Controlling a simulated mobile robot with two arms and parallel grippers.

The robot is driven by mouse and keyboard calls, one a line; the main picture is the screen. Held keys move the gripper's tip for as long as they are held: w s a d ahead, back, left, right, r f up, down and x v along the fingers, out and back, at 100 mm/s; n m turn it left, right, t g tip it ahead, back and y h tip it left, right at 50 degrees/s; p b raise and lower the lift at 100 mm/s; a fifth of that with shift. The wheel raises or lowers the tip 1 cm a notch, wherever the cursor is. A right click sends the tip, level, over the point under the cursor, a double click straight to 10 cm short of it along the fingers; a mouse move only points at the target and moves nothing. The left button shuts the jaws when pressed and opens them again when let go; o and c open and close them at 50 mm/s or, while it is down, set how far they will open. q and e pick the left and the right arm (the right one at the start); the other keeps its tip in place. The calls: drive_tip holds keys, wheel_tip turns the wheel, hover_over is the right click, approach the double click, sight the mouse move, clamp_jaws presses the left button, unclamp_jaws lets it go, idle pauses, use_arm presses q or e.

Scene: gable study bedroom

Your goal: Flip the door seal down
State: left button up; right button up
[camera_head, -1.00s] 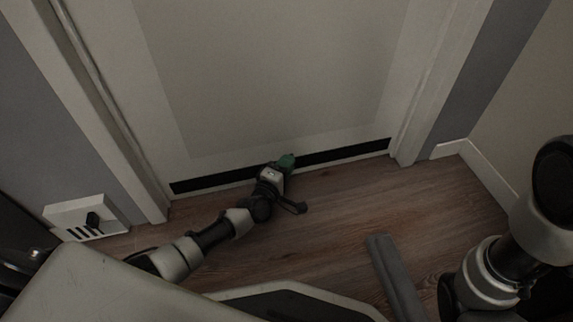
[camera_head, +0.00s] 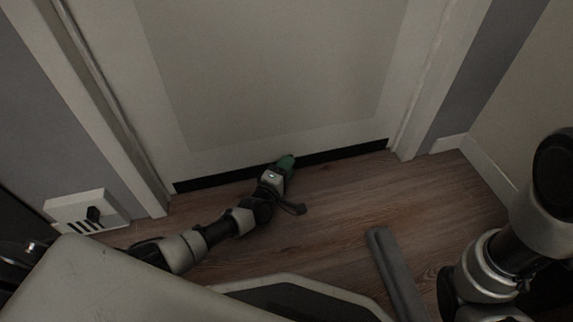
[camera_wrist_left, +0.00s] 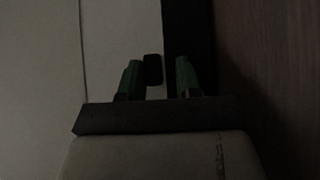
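The door seal (camera_head: 335,155) is a long black strip along the bottom of the pale door (camera_head: 270,60), close to the floor. It shows as an upright dark band in the left wrist view (camera_wrist_left: 187,25). My left gripper (camera_head: 287,161) has green fingertips and is at the middle of the strip, low by the floor. In the left wrist view its two fingers (camera_wrist_left: 158,77) are apart. A small dark block (camera_wrist_left: 153,69) shows between them; I cannot tell whether they touch it. The right arm shows at the right edge, but its gripper is out of view.
The door frame (camera_head: 420,95) bounds the door on both sides. A grey bar (camera_head: 392,265) lies over the wooden floor. The floor (camera_head: 345,200) right of my left gripper is clear.

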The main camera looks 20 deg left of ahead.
use_arm(q)
drive_tip(key=shift+o, duration=0.8)
drive_tip(key=shift+r, duration=0.1)
drive_tip(key=shift+s, duration=0.2)
drive_tip(key=s+p, duration=0.2)
drive_tip(key=s, duration=0.1)
drive_tip(key=s+a+p, duration=0.1)
drive_tip(key=s+p, duration=0.1)
drive_tip(key=s, duration=0.1)
drive_tip(key=s+a+p, duration=0.1)
drive_tip(key=s, duration=0.2)
drive_tip(key=shift+s+p, duration=0.3)
drive_tip(key=shift+p, duration=0.1)
drive_tip(key=shift+s, duration=0.3)
